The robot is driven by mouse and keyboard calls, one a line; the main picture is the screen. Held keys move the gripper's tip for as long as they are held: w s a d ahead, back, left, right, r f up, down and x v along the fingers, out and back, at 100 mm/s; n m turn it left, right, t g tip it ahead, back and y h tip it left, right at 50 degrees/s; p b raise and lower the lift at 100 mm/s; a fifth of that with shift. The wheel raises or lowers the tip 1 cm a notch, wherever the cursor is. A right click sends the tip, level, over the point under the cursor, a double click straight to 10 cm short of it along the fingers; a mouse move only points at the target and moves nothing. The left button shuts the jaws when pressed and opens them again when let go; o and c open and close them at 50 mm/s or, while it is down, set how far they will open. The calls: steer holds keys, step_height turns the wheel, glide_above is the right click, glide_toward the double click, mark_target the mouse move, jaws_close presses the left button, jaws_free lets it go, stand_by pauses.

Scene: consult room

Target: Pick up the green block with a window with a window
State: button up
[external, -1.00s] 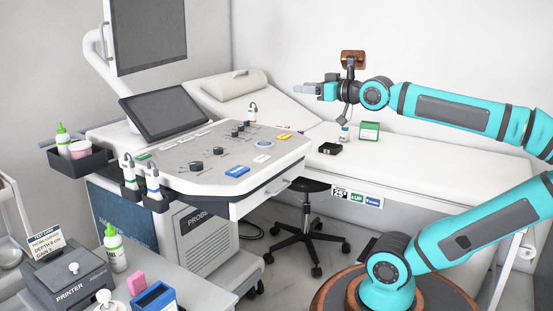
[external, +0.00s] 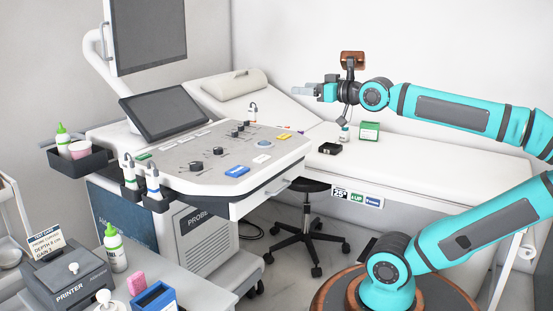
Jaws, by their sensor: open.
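A green block (external: 369,131) with a pale window-like panel on its front stands upright on the white couch. My gripper (external: 322,91) is open and empty. In the picture it is above and to the left of the green block, clear of it, with its fingers pointing left. My wrist and forearm pass above the block in the picture and do not hide it.
A small white bottle (external: 344,134) and a black box (external: 330,148) are left of the block on the couch (external: 440,160). The ultrasound console (external: 215,160) with its screens is at left. A black stool (external: 307,186) stands below. The couch right of the block is clear.

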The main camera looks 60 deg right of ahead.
steer(key=shift+o, duration=1.4)
